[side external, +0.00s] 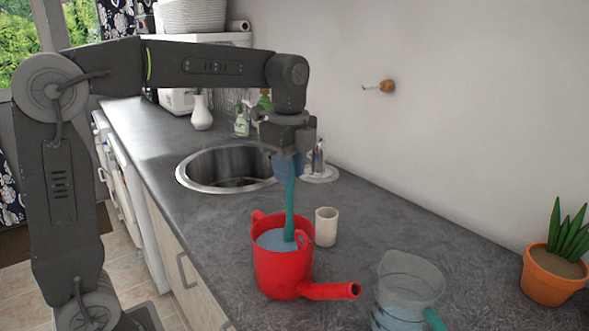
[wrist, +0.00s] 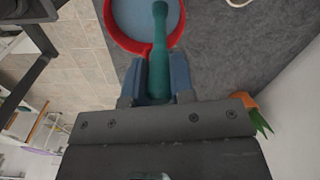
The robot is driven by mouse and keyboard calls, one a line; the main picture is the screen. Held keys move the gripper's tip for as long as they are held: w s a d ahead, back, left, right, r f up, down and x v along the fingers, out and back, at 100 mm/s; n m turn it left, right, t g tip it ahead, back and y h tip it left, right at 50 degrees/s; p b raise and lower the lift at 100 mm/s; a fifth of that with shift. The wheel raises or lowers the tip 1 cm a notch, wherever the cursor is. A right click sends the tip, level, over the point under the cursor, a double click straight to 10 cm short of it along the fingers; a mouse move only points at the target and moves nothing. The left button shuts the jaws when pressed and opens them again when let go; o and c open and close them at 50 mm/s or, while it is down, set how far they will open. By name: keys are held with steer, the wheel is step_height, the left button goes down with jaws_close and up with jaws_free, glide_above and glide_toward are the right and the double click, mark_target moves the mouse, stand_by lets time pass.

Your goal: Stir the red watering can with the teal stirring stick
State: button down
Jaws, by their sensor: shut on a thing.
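The red watering can (side external: 283,268) stands upright on the dark counter, its spout pointing right toward the camera. Pale blue liquid shows inside it. My gripper (side external: 289,165) is above the can, shut on the teal stirring stick (side external: 290,205). In the wrist view, the blue fingers of my gripper (wrist: 158,82) clasp the stick (wrist: 159,42), which reaches over the red rim of the can (wrist: 109,25).
A cream cup (side external: 326,227) stands close behind the can on its right. A clear pitcher (side external: 407,290) with a teal handle is at the front right, near a potted plant (side external: 553,272). The round sink (side external: 215,170) lies behind the can. Bare counter lies left of the can.

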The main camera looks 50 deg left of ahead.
steer(key=shift+s+a, duration=0.45)
steer(key=shift+a, duration=0.35)
steer(key=shift+s, duration=0.1)
steer(key=shift+s, duration=1.4)
steer(key=d, duration=0.1)
steer(key=s+d, duration=0.1)
steer(key=shift+s+d, duration=0.25)
steer(key=shift+d, duration=0.05)
